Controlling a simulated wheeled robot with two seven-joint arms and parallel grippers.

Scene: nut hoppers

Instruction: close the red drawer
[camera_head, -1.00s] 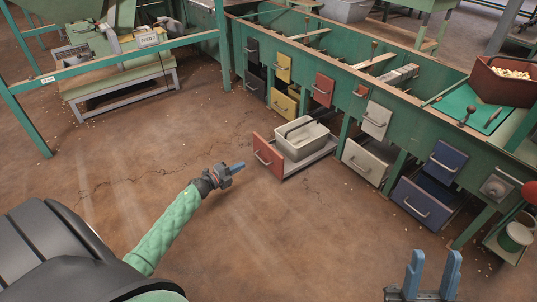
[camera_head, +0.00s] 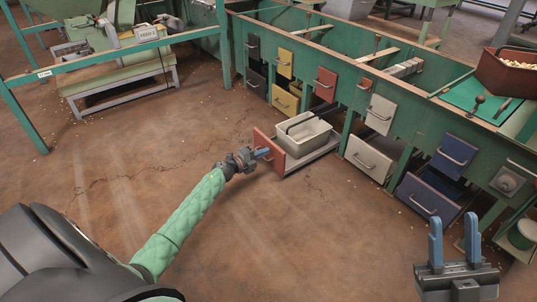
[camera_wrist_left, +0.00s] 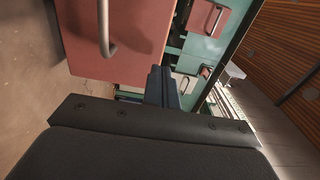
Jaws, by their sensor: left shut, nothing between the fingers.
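The red drawer (camera_head: 276,165) is pulled well out from the green bench, low down, with its front panel facing left. A grey bin (camera_head: 303,137) sits in it. The red front (camera_wrist_left: 140,35) and its metal handle (camera_wrist_left: 106,28) fill the upper left of the left wrist view. My left gripper (camera_head: 265,153) is shut and empty, with its blue fingers in front of the red panel. Its fingers (camera_wrist_left: 161,84) overlap the panel's lower right edge in the left wrist view; I cannot tell whether they touch it. My right gripper (camera_head: 454,238) is open and empty at the lower right.
The green bench (camera_head: 340,88) holds several other drawers. A second red drawer (camera_head: 325,85) sits higher up, a cream drawer (camera_head: 368,160) and a blue drawer (camera_head: 422,198) to the right. A green post (camera_head: 222,45) stands at the left. The brown floor before the bench is clear.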

